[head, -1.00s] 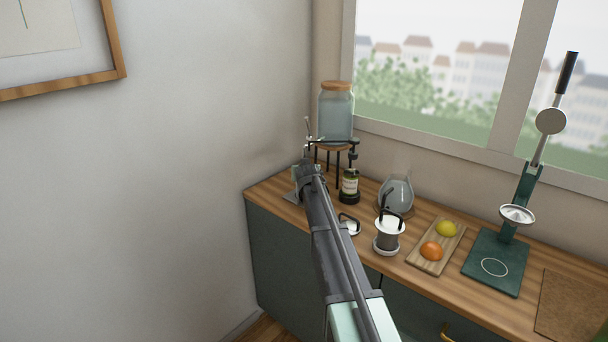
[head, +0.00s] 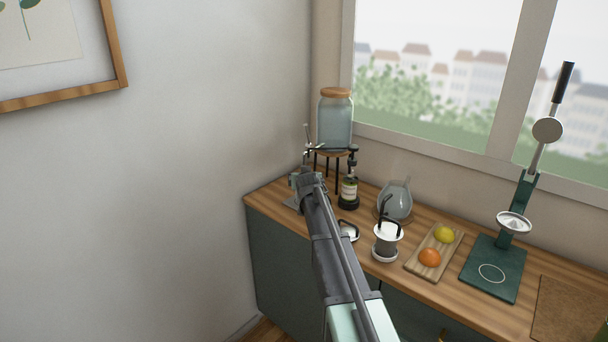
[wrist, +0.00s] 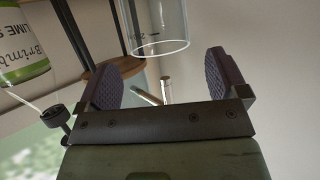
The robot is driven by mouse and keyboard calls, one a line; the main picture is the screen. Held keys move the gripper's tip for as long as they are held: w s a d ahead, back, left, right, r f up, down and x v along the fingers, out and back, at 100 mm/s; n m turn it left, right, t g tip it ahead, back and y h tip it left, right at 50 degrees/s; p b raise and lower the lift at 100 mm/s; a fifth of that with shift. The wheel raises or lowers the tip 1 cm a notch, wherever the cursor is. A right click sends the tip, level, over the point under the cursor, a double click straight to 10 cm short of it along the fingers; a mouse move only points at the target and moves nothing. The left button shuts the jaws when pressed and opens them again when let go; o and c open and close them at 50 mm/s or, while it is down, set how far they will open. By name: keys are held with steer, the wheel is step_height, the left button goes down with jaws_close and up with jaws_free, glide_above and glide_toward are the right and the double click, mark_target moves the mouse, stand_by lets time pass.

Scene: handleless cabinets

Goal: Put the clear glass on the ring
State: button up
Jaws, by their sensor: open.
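The clear glass (wrist: 155,28) shows at the top of the wrist view, a see-through cylinder with dark measuring marks. It appears beyond and between my gripper's fingers (wrist: 163,80), which are spread wide, with nothing seen held between them. In the head view my gripper is at the far left end of the counter, largely hidden by my own arm, and I cannot make out the glass there. A pale ring outline (head: 491,273) lies on the dark green base of the lever press, at the right of the counter, with nothing on it.
A labelled bottle (head: 348,192) stands close right of my gripper, with a jar (head: 335,118) on a stand behind.

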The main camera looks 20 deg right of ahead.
steer(key=p+v, duration=0.2)
steer(key=v, duration=0.5)
steer(key=s+a+f+n+g+y, duration=0.1)
steer(key=s+a+f+g, duration=0.2)
steer(key=s+a, duration=0.4)
steer(key=s+a+f+n+g+y, duration=0.1)
steer(key=s+a+f+g, duration=0.3)
steer(key=s, duration=1.1)
steer(key=s+a+f+n+g+y, duration=0.2)
steer(key=s+a+g, duration=0.3)
steer(key=s+a, duration=0.6)
steer(key=shift+s+f+g+y, duration=0.35)
steer(key=shift+s+f, duration=0.2)
steer(key=shift+f, duration=0.2)
